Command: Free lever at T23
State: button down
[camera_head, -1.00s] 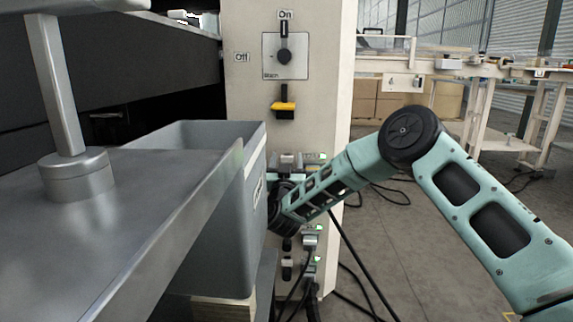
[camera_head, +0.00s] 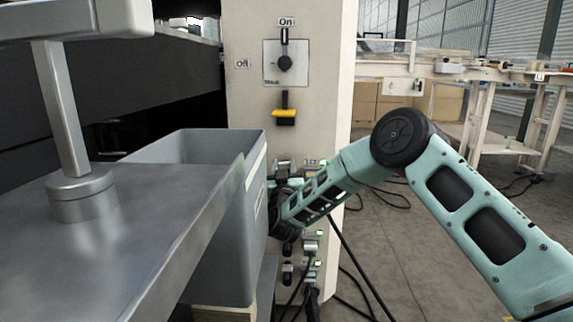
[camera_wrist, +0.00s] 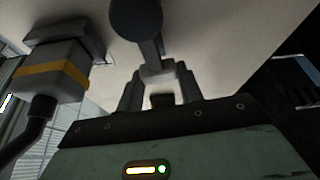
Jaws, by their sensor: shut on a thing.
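In the wrist view a dark lever with a round end (camera_wrist: 137,18) runs down from the pale panel face. My gripper (camera_wrist: 160,76) has its two fingers closed about the lower end of this lever, close to the panel. In the head view my gripper is hidden behind the grey bin and my own wrist, low on the beige cabinet (camera_head: 325,110). No T23 label can be read in either view.
The grey bin (camera_head: 215,240) stands close beside my wrist. More plugs (camera_head: 311,245) and hanging cables are below. A yellow-tipped handle (camera_head: 285,114) and rotary switch (camera_head: 286,62) are above.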

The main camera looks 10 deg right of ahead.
jog(key=a+n+y+p, duration=0.1)
jog(key=n, duration=0.2)
jog(key=a+n+y+p, duration=0.1)
jog(key=n+y, duration=0.1)
jog(key=n, duration=0.1)
jog(key=w+a+f+n+y+p, duration=0.1)
jog(key=n+p, duration=0.1)
jog(key=shift+a+f+n+y, duration=0.1)
jog(key=shift+a+n+y, duration=0.1)
jog(key=shift+n+y, duration=0.15)
jog(key=shift+w+a+f+n+g+y+p, duration=0.1)
jog(key=shift+a+f+n+g+y+p, duration=0.35)
jog(key=shift+n, duration=0.85)
jog(key=shift+w+a+f+n+g+y+p, duration=0.1)
jog(key=shift+a+f+n+g+y+p, duration=0.15)
jog(key=shift+f+n+p, duration=0.7)
jog(key=shift+w+a+f+n+g+y, duration=0.1)
jog(key=shift+a+f+n+g+y, duration=0.25)
jog(key=shift+n, duration=1.25)
jog(key=shift+d, duration=0.15)
jog(key=c, duration=0.9)
grip_release()
jog(key=shift+r, duration=0.1)
